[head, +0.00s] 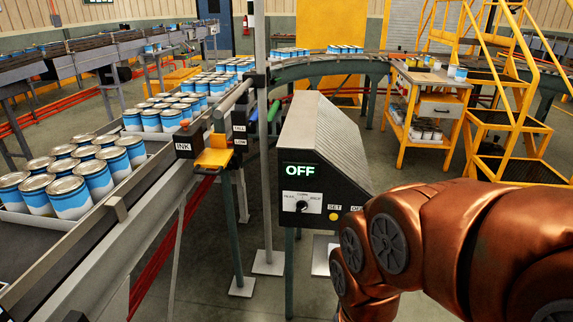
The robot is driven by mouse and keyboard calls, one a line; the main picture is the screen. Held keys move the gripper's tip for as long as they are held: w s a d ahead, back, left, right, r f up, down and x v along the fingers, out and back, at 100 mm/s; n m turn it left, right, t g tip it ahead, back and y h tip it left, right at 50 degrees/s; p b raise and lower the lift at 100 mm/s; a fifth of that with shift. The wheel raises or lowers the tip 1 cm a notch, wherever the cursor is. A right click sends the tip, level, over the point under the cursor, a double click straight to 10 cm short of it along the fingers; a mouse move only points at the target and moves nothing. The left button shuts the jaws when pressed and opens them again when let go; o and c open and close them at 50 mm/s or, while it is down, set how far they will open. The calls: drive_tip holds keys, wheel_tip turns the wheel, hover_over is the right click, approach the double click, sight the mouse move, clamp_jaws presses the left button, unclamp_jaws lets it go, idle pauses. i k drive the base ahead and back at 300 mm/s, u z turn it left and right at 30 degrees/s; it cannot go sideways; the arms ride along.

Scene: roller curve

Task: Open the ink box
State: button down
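The ink box (188,143) is a small dark box with a white INK label on its front. It is fixed at the side rail of the left conveyor, left of the picture's middle. A small orange-brown piece shows at its top. The box is small in view, and I cannot tell whether its lid is open or shut. My copper-coloured arm fills the lower right, well apart from the box. My gripper is outside the view.
A yellow bracket (213,158) sits right of the ink box. A machine box (319,170) with an OFF display and a dial stands between box and arm. Blue-white cans (69,197) stand in trays on the conveyor. A yellow cart (424,108) stands at right.

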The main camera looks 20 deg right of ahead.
sight(189, 141)
drive_tip(key=u, duration=0.5)
drive_tip(key=i, duration=0.8)
drive_tip(key=u, duration=0.7)
